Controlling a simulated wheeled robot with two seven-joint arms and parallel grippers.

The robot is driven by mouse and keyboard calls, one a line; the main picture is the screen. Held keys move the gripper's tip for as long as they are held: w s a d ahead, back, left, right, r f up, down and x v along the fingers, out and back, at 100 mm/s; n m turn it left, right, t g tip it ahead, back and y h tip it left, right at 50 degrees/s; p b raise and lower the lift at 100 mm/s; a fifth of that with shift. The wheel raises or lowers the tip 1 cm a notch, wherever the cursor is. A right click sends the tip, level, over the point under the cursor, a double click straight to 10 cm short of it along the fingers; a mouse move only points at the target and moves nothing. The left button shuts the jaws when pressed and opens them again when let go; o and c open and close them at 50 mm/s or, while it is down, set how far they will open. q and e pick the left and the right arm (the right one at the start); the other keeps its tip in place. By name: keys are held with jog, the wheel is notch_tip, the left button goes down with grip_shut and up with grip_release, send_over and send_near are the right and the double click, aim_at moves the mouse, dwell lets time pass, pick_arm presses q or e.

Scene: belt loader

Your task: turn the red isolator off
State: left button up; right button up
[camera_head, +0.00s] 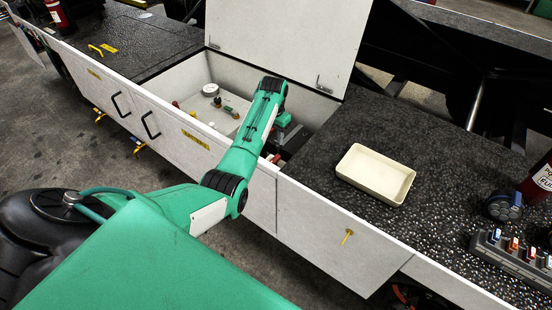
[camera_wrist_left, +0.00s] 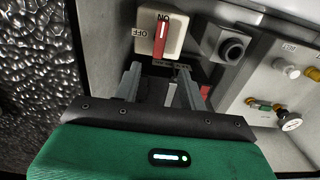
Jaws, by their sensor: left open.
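The red isolator handle (camera_wrist_left: 161,38) sits on a cream box (camera_wrist_left: 144,32) at the top of the left wrist view. The handle points towards the ON label, and the OFF label is to its left. My left gripper (camera_wrist_left: 158,76) is open, with its two fingers apart just below the box in that view and nothing clearly held between them. In the head view my left arm reaches into the open compartment, and the gripper (camera_head: 287,139) is low inside it, near its right end. The isolator is not clearly made out there. My right gripper is not in view.
A raised white lid (camera_head: 290,40) stands behind the compartment, whose white front wall (camera_head: 172,126) runs below my arm. In the left wrist view a grey box with a black knob (camera_wrist_left: 232,50) is right of the isolator. A cream tray (camera_head: 375,174) lies on the deck at right.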

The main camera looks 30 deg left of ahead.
aim_at(274, 160)
pick_arm(q)
notch_tip(274, 160, down, 11)
jog(key=shift+s+b, duration=0.1)
jog(key=shift+b, duration=0.2)
jog(key=shift+f, duration=0.7)
grip_shut()
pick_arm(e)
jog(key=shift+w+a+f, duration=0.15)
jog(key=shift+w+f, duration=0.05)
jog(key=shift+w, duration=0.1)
